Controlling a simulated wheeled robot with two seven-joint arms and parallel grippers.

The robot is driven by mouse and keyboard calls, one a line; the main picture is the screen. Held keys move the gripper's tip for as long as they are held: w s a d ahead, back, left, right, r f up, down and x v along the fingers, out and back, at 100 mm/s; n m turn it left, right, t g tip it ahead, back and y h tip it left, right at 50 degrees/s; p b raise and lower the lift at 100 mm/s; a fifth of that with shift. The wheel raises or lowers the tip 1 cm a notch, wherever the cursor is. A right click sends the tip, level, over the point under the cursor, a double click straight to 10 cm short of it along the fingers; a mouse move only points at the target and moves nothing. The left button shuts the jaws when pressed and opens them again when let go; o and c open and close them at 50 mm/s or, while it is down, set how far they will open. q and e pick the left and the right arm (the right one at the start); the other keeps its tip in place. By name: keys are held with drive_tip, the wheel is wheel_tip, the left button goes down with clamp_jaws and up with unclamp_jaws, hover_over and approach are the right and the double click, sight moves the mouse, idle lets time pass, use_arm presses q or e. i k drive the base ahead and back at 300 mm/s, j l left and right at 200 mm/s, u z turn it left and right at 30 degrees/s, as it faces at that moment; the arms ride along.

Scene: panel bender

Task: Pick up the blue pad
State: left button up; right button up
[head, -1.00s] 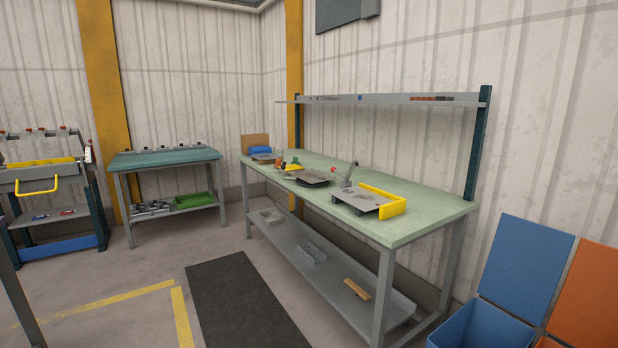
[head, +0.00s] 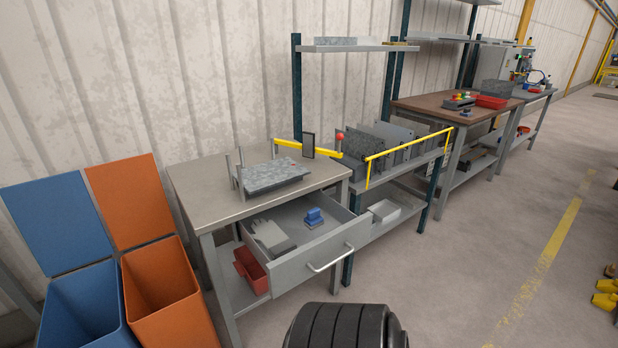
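A small blue object (head: 314,217) with a raised top, which may be the blue pad, sits in the open drawer (head: 290,268) of the grey workbench. A flat grey item (head: 270,237), apparently gloves or cloth, lies to its left in the drawer. The drawer is pulled out, with its handle facing the aisle. Neither of my grippers is in view.
A grey plate fixture (head: 268,176) stands on the grey bench top (head: 208,193). Blue (head: 85,305) and orange (head: 165,295) open bins stand left. A rack of plates (head: 385,150) with a yellow rail stands right of the drawer. The floor ahead on the right (head: 450,270) is mostly clear.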

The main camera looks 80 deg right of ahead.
sight(314, 219)
drive_tip(key=z, duration=2.4)
drive_tip(key=i, duration=0.1)
drive_tip(key=l, duration=0.1)
